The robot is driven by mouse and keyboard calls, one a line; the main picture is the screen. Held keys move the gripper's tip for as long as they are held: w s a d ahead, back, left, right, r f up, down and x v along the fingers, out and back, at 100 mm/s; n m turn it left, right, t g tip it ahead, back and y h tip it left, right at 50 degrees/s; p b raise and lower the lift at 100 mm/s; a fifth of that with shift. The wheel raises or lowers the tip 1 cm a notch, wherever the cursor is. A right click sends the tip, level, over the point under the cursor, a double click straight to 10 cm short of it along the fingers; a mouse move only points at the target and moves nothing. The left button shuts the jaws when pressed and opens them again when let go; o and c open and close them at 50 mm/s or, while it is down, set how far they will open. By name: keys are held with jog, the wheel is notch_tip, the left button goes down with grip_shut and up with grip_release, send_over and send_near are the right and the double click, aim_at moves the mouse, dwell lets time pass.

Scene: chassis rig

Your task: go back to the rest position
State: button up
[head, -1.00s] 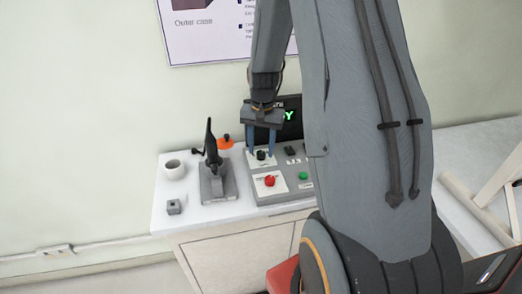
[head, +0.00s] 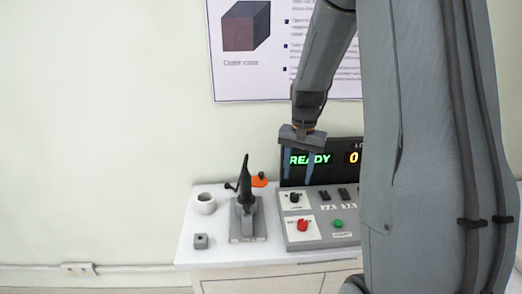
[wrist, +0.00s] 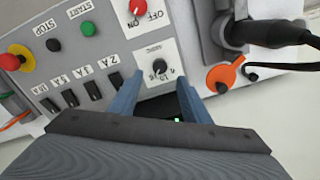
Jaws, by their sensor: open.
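My gripper (head: 299,165) is open and empty, with its two blue fingers pointing down in front of the display in the head view. In the wrist view the fingers (wrist: 158,95) stand apart on either side of a small black rotary knob (wrist: 159,67) on a white plate. I cannot tell whether they touch the panel. The grey control panel (head: 317,236) carries a red knob (head: 303,225), a green button (head: 338,223) and several black switches. Its display (head: 310,159) reads "READY" in green with an orange "0". My arm hides the panel's right side.
A black-handled device on a grey base (head: 247,225) stands left of the panel. A poster (head: 225,80) hangs on the wall.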

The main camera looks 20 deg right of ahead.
jog(key=s+a+n+t+b, duration=0.1)
jog(key=s+a+n, duration=0.7)
jog(key=s+a, duration=0.7)
jog(key=shift+a+f+n+b, duration=0.15)
jog(key=shift+n+b, duration=0.15)
dwell(0.9)
